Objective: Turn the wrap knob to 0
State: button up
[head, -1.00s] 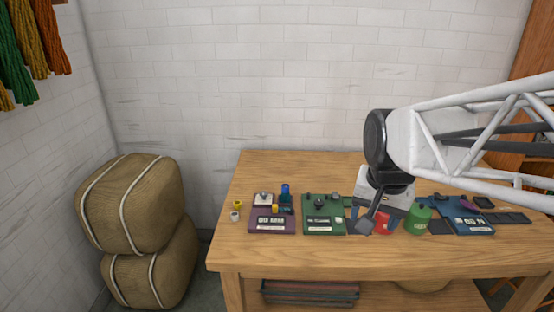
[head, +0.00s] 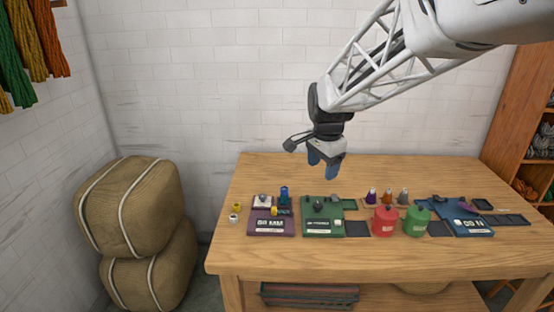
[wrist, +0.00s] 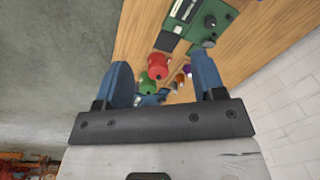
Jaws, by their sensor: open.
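My gripper (head: 323,170) is open and empty, with blue fingers pointing down. It hangs above the back of the table, above and behind the green panel (head: 324,227). A dark round knob (head: 319,206) stands on that panel; it also shows in the wrist view (wrist: 210,21), above and right of the fingertips. A purple panel (head: 273,228) lies to the left with a pale knob-like part (head: 262,198). A blue panel (head: 473,226) lies at the right. The panel labels are too small to read, so I cannot tell which carries the wrap knob or its setting.
A red canister (head: 385,221) and a green canister (head: 416,221) stand right of the green panel. Several small cones (head: 388,197) stand behind them. A blue bottle (head: 284,193) and small yellow and white pieces stand near the purple panel. The table's back strip (head: 420,170) is clear.

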jog(key=w+a+f+m, duration=0.3)
jog(key=w+a+f, duration=0.2)
jog(key=w, duration=0.4)
jog(key=w+a+f+m, duration=0.3)
jog(key=w+a+f, duration=0.15)
jog(key=w, duration=0.45)
jog(key=m+g, duration=0.1)
jog(key=m, duration=0.4)
send_over(263, 195)
notch_tip(263, 195, down, 14)
jog(key=shift+f, duration=0.1)
jog(key=shift+a, duration=0.1)
jog(key=shift+f, duration=0.1)
jog(key=shift+f, duration=3.8)
jog(key=c, duration=0.9)
